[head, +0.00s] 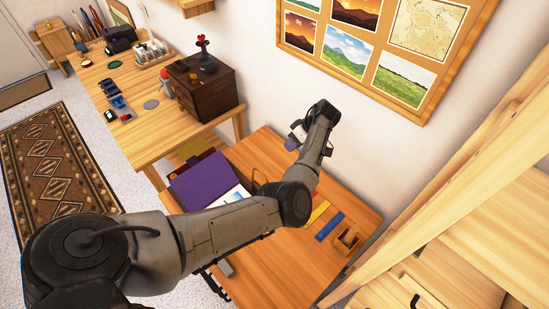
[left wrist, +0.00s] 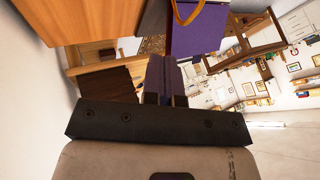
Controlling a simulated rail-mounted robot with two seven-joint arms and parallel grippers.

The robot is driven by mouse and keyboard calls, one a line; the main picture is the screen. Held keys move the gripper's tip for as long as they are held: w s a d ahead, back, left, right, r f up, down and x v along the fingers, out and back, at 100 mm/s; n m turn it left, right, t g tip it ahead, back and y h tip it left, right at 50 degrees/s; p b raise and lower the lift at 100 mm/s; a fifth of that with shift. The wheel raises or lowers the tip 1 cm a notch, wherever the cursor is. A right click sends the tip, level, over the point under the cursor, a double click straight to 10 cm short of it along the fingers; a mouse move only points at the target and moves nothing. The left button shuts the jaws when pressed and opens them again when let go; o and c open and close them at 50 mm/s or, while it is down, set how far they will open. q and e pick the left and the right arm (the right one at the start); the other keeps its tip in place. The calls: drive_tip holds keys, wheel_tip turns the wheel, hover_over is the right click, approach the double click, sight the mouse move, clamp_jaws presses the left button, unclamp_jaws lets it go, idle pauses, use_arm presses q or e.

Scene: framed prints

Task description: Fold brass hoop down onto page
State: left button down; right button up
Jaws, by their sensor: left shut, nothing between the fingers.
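A purple album (head: 203,180) lies open on the wooden desk, with a white page (head: 234,194) that bears a picture. My left arm crosses in front and hides part of it. The brass hoop (left wrist: 188,15) shows in the left wrist view as a thin golden loop in front of the purple cover (left wrist: 200,36). It stands out at the top edge, partly out of frame. My left gripper (head: 292,144) is shut and empty, up near the wall, right of the album and above the desk. Its closed fingers (left wrist: 165,76) point toward the album side in the left wrist view, apart from the hoop.
A yellow strip (head: 319,211), a blue strip (head: 329,227) and a wooden holder (head: 347,239) lie on the desk's right part. A dark wooden chest (head: 201,84) stands on the longer table behind. A cork board (head: 375,45) hangs on the wall. A wooden frame rises at right.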

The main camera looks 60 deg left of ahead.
use_arm(q)
drive_tip(key=s+a+f+p, duration=0.1)
drive_tip(key=s+a+f, duration=0.1)
drive_tip(key=s+f, duration=0.5)
drive_tip(key=shift+s+f+p, duration=0.35)
drive_tip(key=shift+s+f, duration=0.05)
drive_tip(key=shift+s, duration=0.6)
